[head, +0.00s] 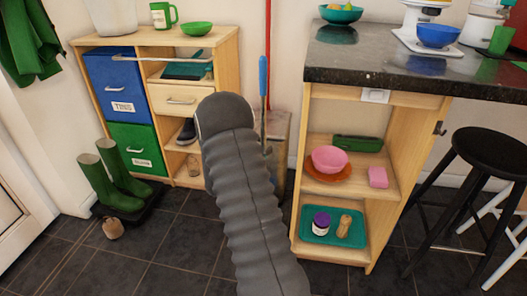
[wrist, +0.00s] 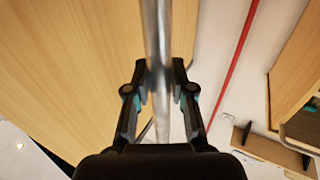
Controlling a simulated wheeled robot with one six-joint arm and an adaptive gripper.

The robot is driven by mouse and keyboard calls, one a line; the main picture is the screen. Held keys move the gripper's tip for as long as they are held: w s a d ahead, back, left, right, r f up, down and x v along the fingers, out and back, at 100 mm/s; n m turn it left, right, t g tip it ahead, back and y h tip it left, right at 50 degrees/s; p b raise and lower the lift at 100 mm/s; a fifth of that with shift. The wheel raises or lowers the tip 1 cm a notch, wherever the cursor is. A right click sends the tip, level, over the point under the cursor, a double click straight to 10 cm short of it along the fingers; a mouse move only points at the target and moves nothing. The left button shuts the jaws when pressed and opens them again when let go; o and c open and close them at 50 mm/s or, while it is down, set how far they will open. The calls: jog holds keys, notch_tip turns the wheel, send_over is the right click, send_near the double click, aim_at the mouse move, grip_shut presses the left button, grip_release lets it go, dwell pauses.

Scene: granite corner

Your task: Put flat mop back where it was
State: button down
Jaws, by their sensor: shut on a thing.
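The flat mop shows in the head view as a blue grip (head: 263,75) on a thin metal pole, roughly upright, between the wooden cabinet and the counter. Its lower part and its flat head are hidden behind my arm. In the wrist view the silver pole (wrist: 164,115) runs from top to bottom between the fingers. My gripper (wrist: 160,72) is shut on this pole, with one finger on each side. In the head view my grey arm hides most of the gripper.
The wooden cabinet (head: 222,55) with blue and green drawers stands left, the dark-topped counter (head: 400,72) right. A red pole (head: 268,35) runs up the wall behind. Green boots (head: 122,180) stand lower left, a black stool (head: 490,150) right. Dark floor tiles are clear in front.

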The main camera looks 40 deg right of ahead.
jog(key=c, duration=1)
grip_release()
